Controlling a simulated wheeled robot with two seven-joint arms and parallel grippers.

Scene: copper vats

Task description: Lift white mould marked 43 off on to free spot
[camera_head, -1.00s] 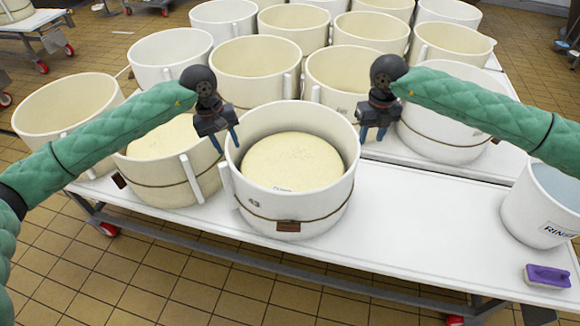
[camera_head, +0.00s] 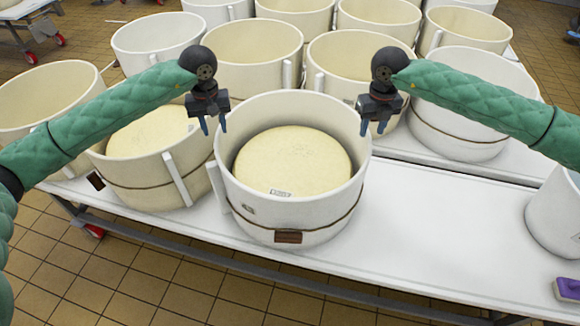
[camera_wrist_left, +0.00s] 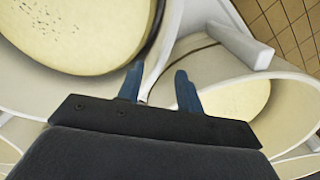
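The white mould marked 43 (camera_head: 325,215) stands upright on the white table at its front edge, with a pale round cheese (camera_head: 292,160) inside and a brown tag on its front. My left gripper (camera_head: 213,130) is open at the mould's left rim, and my right gripper (camera_head: 373,132) is open at its right rim. In the left wrist view the two blue fingers (camera_wrist_left: 160,85) are apart, with a mould wall (camera_wrist_left: 165,45) reaching up between them. I cannot tell whether the fingers touch the wall.
Another mould with cheese (camera_head: 135,175) stands close on the left. Several empty moulds (camera_head: 255,70) crowd behind. The white table top (camera_head: 440,225) to the right is bare, up to a white bucket (camera_head: 555,215) and a purple brush (camera_head: 568,289).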

